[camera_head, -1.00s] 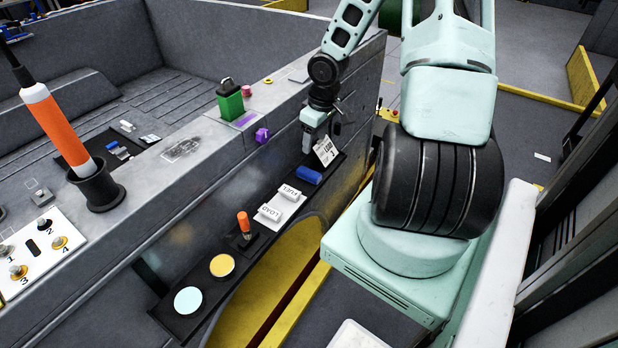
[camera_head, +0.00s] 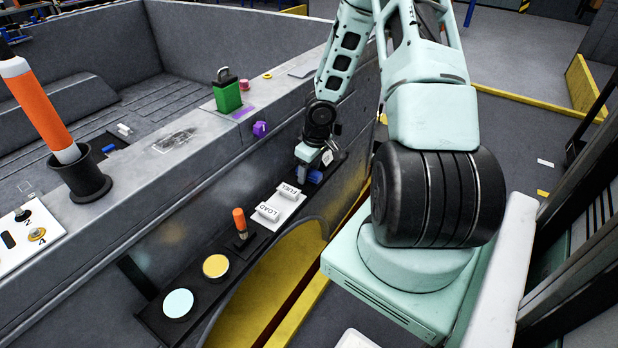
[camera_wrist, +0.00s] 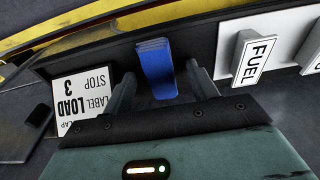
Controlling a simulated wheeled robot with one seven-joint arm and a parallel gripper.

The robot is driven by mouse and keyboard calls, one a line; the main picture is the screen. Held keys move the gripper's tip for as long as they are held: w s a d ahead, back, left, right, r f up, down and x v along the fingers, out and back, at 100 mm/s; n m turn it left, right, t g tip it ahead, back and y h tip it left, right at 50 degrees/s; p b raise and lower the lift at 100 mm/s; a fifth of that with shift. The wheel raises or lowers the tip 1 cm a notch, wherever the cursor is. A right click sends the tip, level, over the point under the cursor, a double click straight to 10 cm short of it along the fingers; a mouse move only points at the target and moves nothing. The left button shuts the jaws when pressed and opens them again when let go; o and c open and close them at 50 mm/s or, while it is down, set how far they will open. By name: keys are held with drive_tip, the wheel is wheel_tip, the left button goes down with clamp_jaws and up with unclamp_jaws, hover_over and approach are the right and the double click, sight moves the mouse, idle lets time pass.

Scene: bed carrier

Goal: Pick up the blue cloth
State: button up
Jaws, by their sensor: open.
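The blue cloth (camera_head: 315,177) lies folded on the narrow dark shelf (camera_head: 222,238) along the wall's side, partly hidden by my gripper in the head view. In the wrist view the blue cloth (camera_wrist: 156,68) shows as a folded strip with layered edges at its far end. My gripper (camera_wrist: 160,75) is open, with one finger on each side of the cloth. In the head view my gripper (camera_head: 312,168) is low over the shelf.
A "LABEL LOAD STOP 3" card (camera_wrist: 78,100) stands left of the fingers. FUEL (camera_wrist: 256,58) and LOAD (camera_head: 267,212) blocks, an orange-handled lever (camera_head: 240,222) and two round discs are along the shelf. A green padlock-like block (camera_head: 227,93) sits on the wall top.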

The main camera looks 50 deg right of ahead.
sight(310, 170)
drive_tip(key=c, duration=1.1)
drive_tip(key=shift+o, duration=0.2)
drive_tip(key=shift+r, duration=0.15)
wheel_tip(310, 170, up, 10)
drive_tip(key=p, duration=0.5)
